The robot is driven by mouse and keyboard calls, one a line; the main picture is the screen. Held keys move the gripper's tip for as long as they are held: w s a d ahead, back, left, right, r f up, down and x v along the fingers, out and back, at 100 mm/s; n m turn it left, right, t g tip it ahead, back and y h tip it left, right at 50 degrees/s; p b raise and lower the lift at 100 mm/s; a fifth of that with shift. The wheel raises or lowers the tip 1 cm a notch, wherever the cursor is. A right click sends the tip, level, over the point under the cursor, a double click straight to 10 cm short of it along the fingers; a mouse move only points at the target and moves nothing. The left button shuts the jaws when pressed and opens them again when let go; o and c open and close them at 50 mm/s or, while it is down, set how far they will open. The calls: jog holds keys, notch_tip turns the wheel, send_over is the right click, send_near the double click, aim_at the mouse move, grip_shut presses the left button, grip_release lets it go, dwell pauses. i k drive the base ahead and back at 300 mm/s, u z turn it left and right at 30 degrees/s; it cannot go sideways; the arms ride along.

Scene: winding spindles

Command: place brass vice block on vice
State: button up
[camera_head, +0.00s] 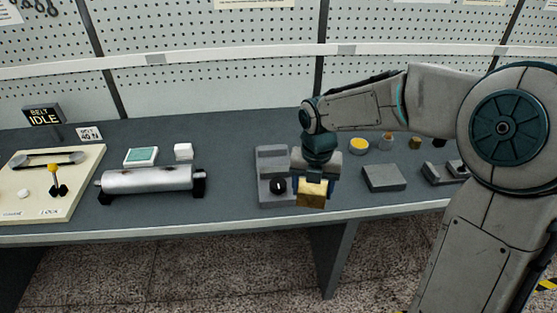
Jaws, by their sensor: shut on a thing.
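The brass vice block (312,194) is a small gold-coloured block held at the lower end of my gripper (314,180). My gripper points down and is shut on the block, near the table's front edge. The vice appears to be the grey device (271,161) with a dark round knob (278,186) just left of my gripper. My gripper and the block overlap its right side in this view. I cannot tell whether the block touches it, and its right part is hidden.
A flat grey block (384,178) lies to the right, with dark grey holders (440,173) beyond it. A yellow-topped round container (359,145) stands behind.

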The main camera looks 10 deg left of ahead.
aim_at(274, 165)
jog(key=i, duration=0.85)
jog(key=u, duration=0.05)
